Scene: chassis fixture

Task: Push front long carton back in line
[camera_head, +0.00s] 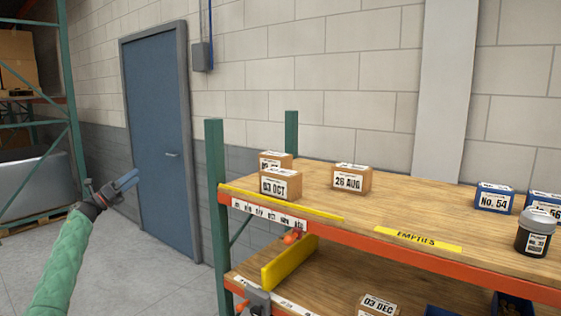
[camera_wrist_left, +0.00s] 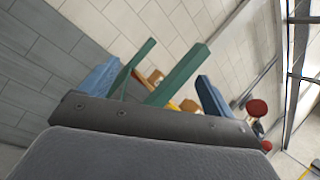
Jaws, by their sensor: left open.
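A brown carton labelled 03 OCT (camera_head: 281,186) stands near the front left of the upper wooden shelf (camera_head: 420,200), behind the yellow front strip. Another brown carton (camera_head: 275,158) stands right behind it, its label partly hidden. A carton labelled 26 AUG (camera_head: 351,179) stands apart to their right. My left gripper (camera_head: 127,181) is open and empty in the air left of the shelf, well clear of the cartons. In the left wrist view its blue fingers (camera_wrist_left: 155,88) are spread apart, with a green post and small brown cartons (camera_wrist_left: 190,105) beyond. My right gripper is not in view.
Green posts (camera_head: 217,200) rise at the shelf's left end. A yellow EMPTIES strip (camera_head: 417,239) marks the front edge. Blue boxes (camera_head: 493,198) and a dark jar (camera_head: 536,232) stand at right. A 03 DEC carton (camera_head: 377,305) is on the lower shelf. The shelf's middle is clear.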

